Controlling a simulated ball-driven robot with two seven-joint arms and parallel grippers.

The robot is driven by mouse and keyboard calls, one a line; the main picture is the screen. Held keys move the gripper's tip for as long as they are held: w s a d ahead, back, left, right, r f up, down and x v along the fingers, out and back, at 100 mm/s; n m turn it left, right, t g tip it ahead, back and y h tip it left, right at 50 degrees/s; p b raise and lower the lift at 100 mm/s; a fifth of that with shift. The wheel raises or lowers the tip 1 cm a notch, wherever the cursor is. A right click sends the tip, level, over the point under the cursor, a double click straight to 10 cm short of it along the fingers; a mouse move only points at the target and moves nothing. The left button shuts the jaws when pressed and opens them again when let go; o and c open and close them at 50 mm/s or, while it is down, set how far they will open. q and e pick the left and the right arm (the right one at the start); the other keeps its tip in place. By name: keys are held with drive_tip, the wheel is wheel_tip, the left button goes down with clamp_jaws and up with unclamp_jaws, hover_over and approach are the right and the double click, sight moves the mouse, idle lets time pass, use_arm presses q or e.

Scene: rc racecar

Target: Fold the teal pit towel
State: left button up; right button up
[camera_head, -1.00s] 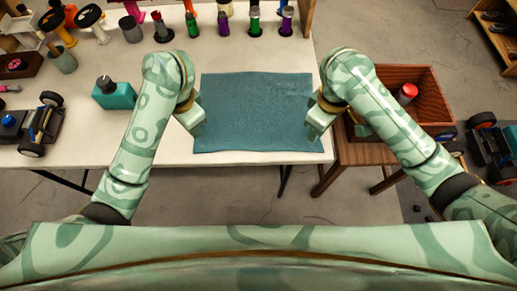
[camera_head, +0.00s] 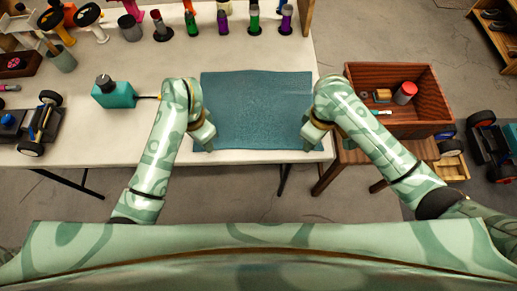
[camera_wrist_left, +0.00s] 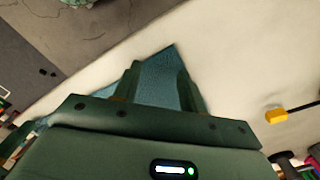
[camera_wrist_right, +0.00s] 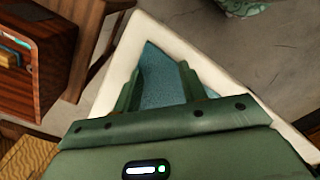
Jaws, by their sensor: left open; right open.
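The teal towel (camera_head: 256,105) lies flat and spread out on the white table, near its front edge. My left gripper (camera_head: 208,148) is at the towel's near left corner. In the left wrist view the towel (camera_wrist_left: 158,82) shows between the two open fingers (camera_wrist_left: 157,85), its corner pointing away. My right gripper (camera_head: 309,147) is at the near right corner. In the right wrist view the towel's corner (camera_wrist_right: 157,80) shows between the open fingers (camera_wrist_right: 160,88). Whether the fingers touch the cloth, I cannot tell.
Several coloured bottles (camera_head: 222,20) stand along the back. A wooden crate (camera_head: 425,125) with a red-capped can (camera_head: 405,93) sits to the right on a wooden stand.

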use_arm(q)
drive_tip(key=shift+f, duration=0.1)
use_arm(e)
drive_tip(key=shift+f, duration=0.1)
use_arm(q)
drive_tip(key=shift+f, duration=0.2)
use_arm(e)
drive_tip(key=shift+f, duration=0.2)
use_arm(q)
drive_tip(key=shift+r, duration=0.1)
drive_tip(key=shift+c, duration=1.1)
use_arm(e)
drive_tip(key=shift+r, duration=0.1)
drive_tip(key=shift+c, duration=1.1)
use_arm(q)
drive_tip(key=shift+s, duration=0.1)
clamp_jaws()
use_arm(e)
clamp_jaws()
